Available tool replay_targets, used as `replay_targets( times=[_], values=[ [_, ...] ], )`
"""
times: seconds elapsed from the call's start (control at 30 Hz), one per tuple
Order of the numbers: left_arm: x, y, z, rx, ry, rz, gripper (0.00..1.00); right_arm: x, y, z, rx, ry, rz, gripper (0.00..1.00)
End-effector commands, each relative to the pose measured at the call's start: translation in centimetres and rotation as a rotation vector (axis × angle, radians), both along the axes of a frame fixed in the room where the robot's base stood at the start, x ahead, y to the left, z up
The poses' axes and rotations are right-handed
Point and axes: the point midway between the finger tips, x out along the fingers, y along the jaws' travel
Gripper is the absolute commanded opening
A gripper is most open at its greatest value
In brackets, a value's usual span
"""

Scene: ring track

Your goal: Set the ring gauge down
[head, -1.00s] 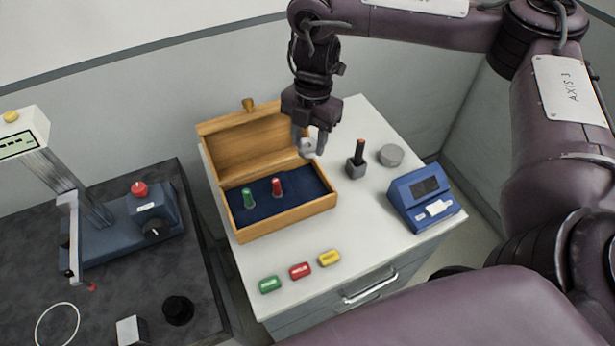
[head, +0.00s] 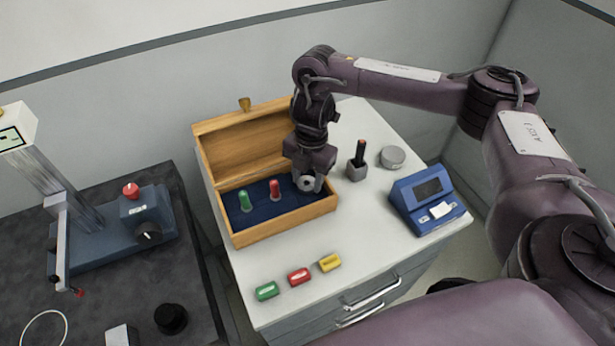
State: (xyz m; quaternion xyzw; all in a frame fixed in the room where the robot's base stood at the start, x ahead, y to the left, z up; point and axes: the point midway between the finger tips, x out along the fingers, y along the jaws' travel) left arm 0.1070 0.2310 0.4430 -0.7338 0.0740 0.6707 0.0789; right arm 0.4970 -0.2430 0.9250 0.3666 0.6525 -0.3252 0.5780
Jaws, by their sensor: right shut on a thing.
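My right gripper (head: 312,186) is shut on the ring gauge (head: 306,183), a small grey metal ring. It holds the ring over the right end of the open wooden box (head: 285,226). Whether the ring touches the box's dark blue lining (head: 262,210) I cannot tell. A green plug (head: 244,201) and a red plug (head: 275,190) stand upright in the lining, left of the gripper. My left gripper is not in view.
On the white cabinet top are a blue device (head: 428,200), a dark holder with a stick (head: 358,162), a round grey disc (head: 392,157), and green (head: 266,291), red (head: 299,276) and yellow (head: 330,262) tags. A measuring stand (head: 110,230) is on the dark table at left.

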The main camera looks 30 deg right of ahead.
Motion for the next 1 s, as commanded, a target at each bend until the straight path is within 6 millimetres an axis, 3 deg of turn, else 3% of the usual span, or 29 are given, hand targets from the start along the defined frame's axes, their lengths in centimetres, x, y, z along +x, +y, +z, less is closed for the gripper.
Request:
replay_targets(
  times=[0.17, 0.2, 0.33, 0.7, 1.0],
  values=[
    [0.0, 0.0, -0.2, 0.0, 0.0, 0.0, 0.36, 0.0, 0.0, -0.3, 0.0, 0.0, 0.0, 0.14],
    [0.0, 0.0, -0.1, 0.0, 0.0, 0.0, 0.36, 0.0, 0.0, -0.2, 0.0, 0.0, 0.0, 0.46],
    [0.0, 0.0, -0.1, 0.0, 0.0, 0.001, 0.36, 0.0, 0.0, -0.2, 0.0, 0.0, 0.0, 0.63],
    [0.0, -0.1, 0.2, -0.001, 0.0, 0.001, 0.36, 0.1, 0.0, 0.4, 0.0, -0.001, 0.001, 0.64],
    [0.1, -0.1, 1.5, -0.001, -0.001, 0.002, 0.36, 0.5, -0.6, 5.6, -0.002, -0.007, 0.0, 0.64]
  ],
)
